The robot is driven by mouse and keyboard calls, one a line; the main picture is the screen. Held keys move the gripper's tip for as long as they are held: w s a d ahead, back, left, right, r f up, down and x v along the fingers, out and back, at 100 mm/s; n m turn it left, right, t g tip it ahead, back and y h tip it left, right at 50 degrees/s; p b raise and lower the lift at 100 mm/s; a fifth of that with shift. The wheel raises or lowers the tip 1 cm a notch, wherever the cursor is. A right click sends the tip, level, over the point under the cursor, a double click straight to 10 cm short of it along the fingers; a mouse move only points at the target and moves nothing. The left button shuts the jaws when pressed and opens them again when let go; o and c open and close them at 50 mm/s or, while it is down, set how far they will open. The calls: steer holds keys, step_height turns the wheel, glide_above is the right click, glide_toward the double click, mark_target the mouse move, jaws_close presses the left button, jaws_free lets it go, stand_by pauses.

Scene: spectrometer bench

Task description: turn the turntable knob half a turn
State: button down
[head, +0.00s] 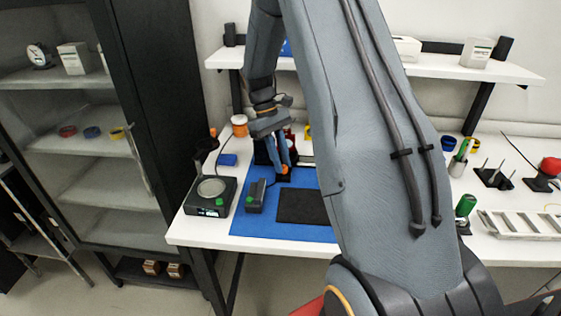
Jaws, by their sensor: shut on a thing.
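My gripper (284,165) points down over the blue mat (245,228) on the white bench. Its fingers are shut on a small orange knob (285,170), which shows at the fingertips. A small dark base (284,178) shows just below the knob; I take it to be the turntable part. The fingers and my arm hide much of the knob and what lies behind it. I cannot tell how far the knob is turned.
Left of the gripper stand a dark grey block (255,196) and a black device with a round pan (211,187). A black pad (302,206) lies to the right. A shelf (460,70) overhangs the bench.

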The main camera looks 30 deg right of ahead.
steer(key=m, duration=0.1)
steer(key=m+y, duration=0.1)
steer(key=m, duration=0.2)
steer(key=shift+d+m+y, duration=0.25)
steer(key=shift+m+y, duration=0.15)
steer(key=m+y, duration=0.1)
steer(key=m, duration=0.4)
steer(key=shift+d+t+y, duration=0.2)
steer(key=shift+t+y, duration=0.2)
steer(key=m, duration=0.2)
steer(key=m+t+y, duration=0.1)
steer(key=m, duration=0.2)
steer(key=shift+s+d+p, duration=0.15)
steer(key=shift+s+p, duration=0.05)
steer(key=shift+p, duration=0.2)
steer(key=shift+s+m+t+y+p, duration=0.1)
steer(key=shift+m+t+y+p, duration=0.25)
steer(key=shift+m, duration=0.75)
steer(key=shift+s+m+t+y+p, duration=0.15)
steer(key=shift+m+t, duration=0.4)
steer(key=shift+m, duration=0.55)
steer(key=shift+w, duration=0.1)
steer(key=c, duration=1.6)
jaws_free()
steer(key=b+v, duration=0.2)
steer(key=v, duration=0.5)
steer(key=shift+d+r, duration=0.2)
steer(key=shift+r, duration=0.15)
